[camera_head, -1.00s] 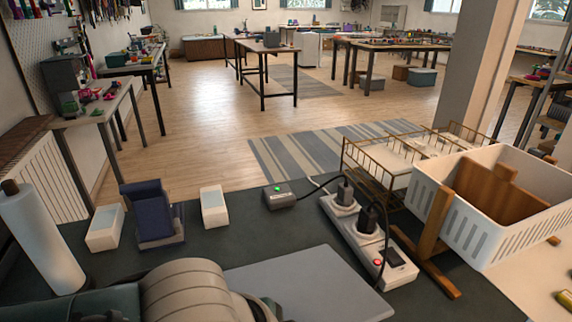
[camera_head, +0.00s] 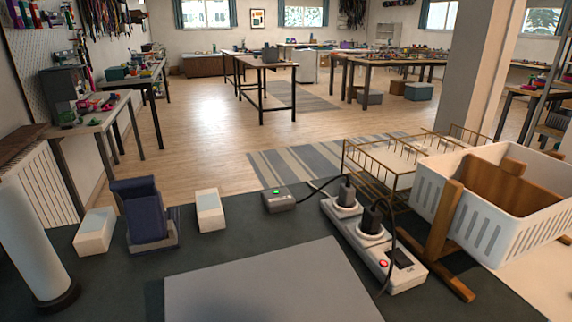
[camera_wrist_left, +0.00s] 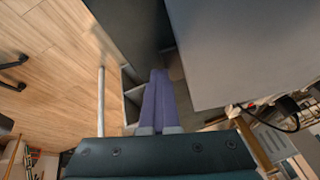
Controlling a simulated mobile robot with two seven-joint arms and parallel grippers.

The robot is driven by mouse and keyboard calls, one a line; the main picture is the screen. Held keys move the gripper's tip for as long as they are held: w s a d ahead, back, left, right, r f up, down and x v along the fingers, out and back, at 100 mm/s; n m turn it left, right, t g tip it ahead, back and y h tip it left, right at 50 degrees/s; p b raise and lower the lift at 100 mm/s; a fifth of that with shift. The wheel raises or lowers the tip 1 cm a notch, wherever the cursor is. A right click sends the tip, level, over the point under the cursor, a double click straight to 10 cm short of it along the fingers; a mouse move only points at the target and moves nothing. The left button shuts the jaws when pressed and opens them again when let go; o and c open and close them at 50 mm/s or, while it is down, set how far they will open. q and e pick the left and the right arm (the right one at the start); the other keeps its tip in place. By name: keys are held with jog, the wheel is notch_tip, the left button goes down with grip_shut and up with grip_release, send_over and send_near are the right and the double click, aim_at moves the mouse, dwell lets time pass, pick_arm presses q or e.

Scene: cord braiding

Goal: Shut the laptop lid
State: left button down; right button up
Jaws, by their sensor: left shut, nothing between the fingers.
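A plain grey panel (camera_head: 265,285), which looks like part of the laptop, fills the bottom middle of the head view and is cut off by the lower edge. I cannot tell the lid's angle, and no keyboard or screen shows. In the left wrist view a large grey panel (camera_wrist_left: 245,50), likely the same one, lies to the right of my left gripper. My left gripper (camera_wrist_left: 160,72) shows there with its bluish fingers together and empty. A gap shows in the picture between fingers and panel; contact is not visible. My right gripper is in neither view.
On the dark tabletop (camera_head: 215,255) stand a power strip (camera_head: 375,240) with plugs, a small grey box (camera_head: 279,200), a navy stand (camera_head: 145,215) between two pale blocks, and a white roll (camera_head: 32,245). A white basket (camera_head: 485,225) stands at right.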

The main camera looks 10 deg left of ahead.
pick_arm(q)
jog(key=shift+s+a+f, duration=0.25)
jog(key=shift+a+f, duration=0.15)
jog(key=shift+f, duration=0.1)
jog(key=r+p, duration=0.5)
jog(key=shift+w+d+r, duration=0.1)
jog(key=shift+d+r, duration=0.05)
jog(key=shift+d, duration=0.1)
jog(key=s+d+r+p, duration=0.2)
jog(key=s+r, duration=0.1)
jog(key=s, duration=0.5)
notch_tip(320, 180, up, 7)
jog(key=a+n, duration=0.3)
jog(key=n, duration=0.2)
jog(key=s+a+r+n+y+p, duration=0.25)
jog(key=a+r+n, duration=0.45)
jog(key=a, duration=0.6)
notch_tip(320, 180, up, 38)
jog(key=p, duration=3.7)
jog(key=shift+s+a+r+y, duration=0.25)
jog(key=shift+s+y, duration=0.1)
jog(key=shift+s, duration=0.1)
